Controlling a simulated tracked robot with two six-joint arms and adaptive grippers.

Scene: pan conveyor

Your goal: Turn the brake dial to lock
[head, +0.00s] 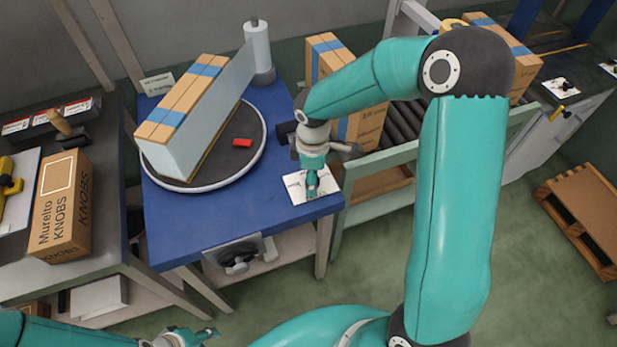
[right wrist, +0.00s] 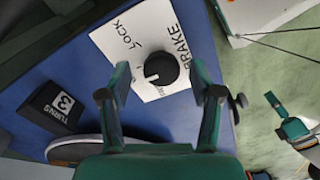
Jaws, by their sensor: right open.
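The brake dial (right wrist: 161,69) is a round black knob with a white pointer mark on the lower left of its face. It sits on a white card (right wrist: 118,38) that reads BRAKE, with LOCK at the upper left; lettering below the knob is partly hidden. In the head view, the card (head: 294,184) lies on the blue table's right front corner, the dial largely hidden by my right gripper (head: 312,184). That gripper is open, its fingers at either side of the dial; contact is unclear. My left gripper (head: 207,334) is low at the bottom, away from the table.
The blue table (head: 205,225) carries a round turntable (head: 257,140) with a long taped box (head: 184,98) and a red piece (head: 242,142). A black block marked 3 TURNS (right wrist: 52,107) stands near the card. A roller conveyor (head: 402,122) is behind right.

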